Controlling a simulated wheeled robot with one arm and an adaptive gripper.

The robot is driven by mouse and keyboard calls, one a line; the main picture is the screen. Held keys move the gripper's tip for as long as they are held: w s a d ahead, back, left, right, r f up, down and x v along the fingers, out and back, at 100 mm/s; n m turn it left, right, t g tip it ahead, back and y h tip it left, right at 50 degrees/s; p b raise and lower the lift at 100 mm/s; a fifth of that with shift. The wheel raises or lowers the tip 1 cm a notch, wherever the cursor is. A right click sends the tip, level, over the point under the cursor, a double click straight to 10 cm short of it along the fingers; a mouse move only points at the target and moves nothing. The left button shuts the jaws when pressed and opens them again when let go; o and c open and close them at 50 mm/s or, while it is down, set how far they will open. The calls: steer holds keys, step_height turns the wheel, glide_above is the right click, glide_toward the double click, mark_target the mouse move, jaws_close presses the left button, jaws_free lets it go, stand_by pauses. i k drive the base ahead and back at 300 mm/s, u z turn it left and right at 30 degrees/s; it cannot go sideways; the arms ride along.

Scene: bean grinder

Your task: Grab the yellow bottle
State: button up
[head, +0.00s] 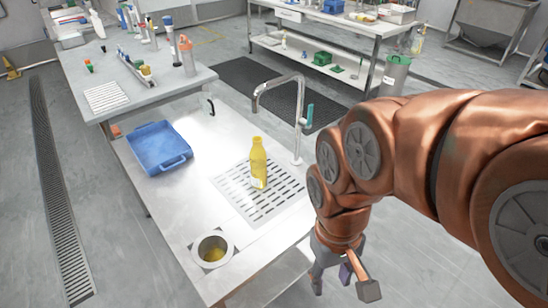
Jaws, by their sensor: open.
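The yellow bottle (258,166) stands upright on the slotted drain grate (232,192) of the metal counter. It has a pale label low on its side. My gripper (342,290) hangs at the lower right, beyond the counter's right edge, with its fingers spread and pointing down. It is open, apart from the bottle, and nothing shows between its fingers.
A tall faucet (300,120) rises behind and right of the bottle. A blue tray (158,148) lies to the left. A round opening with yellowish contents (213,250) is at the counter's front.

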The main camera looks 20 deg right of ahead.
mark_target(258, 155)
steer(key=k, duration=1.05)
steer(key=u, duration=1)
steer(key=i, duration=1.15)
steer(key=z, duration=0.7)
